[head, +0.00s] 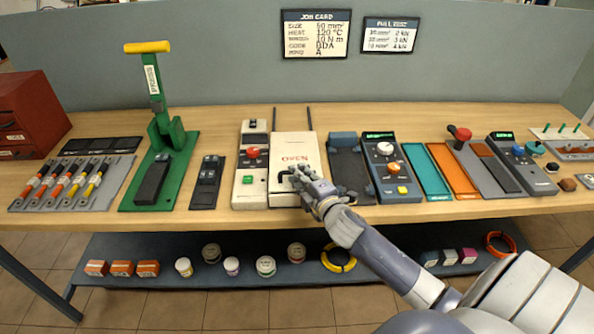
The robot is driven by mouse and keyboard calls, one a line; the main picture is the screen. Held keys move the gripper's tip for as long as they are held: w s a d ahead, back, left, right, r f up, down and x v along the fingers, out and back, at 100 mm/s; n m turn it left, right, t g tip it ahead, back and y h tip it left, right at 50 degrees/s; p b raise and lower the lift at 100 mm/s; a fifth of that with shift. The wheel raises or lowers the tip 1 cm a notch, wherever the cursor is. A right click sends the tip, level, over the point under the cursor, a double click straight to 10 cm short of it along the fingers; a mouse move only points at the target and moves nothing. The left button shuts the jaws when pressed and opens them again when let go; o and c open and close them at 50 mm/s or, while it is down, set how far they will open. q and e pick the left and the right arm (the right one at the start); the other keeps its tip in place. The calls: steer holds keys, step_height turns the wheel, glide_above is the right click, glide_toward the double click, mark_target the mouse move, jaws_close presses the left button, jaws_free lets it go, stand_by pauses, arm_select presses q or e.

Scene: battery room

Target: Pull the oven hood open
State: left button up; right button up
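The oven (289,145) is a cream box labelled "OVEN" at the middle of the bench. Its hood seems to be down over the front, and two dark rails run back behind it. A dark handle shows at the front of the hood, partly covered by my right gripper. My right gripper (300,181) is at the handle, reaching in from the lower right. Its fingertips overlap the handle, but I cannot tell whether they grip it or only touch it. My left gripper is not in view.
A cream control box (251,178) with red and green buttons stands close left of the oven. A dark fixture (350,170) and a meter unit (390,165) stand to its right. A green press (165,130) is further left. Bench space behind the oven is clear.

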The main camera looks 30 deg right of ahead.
steer(key=shift+x, duration=1.05)
steer(key=shift+c, duration=0.6)
jaws_close()
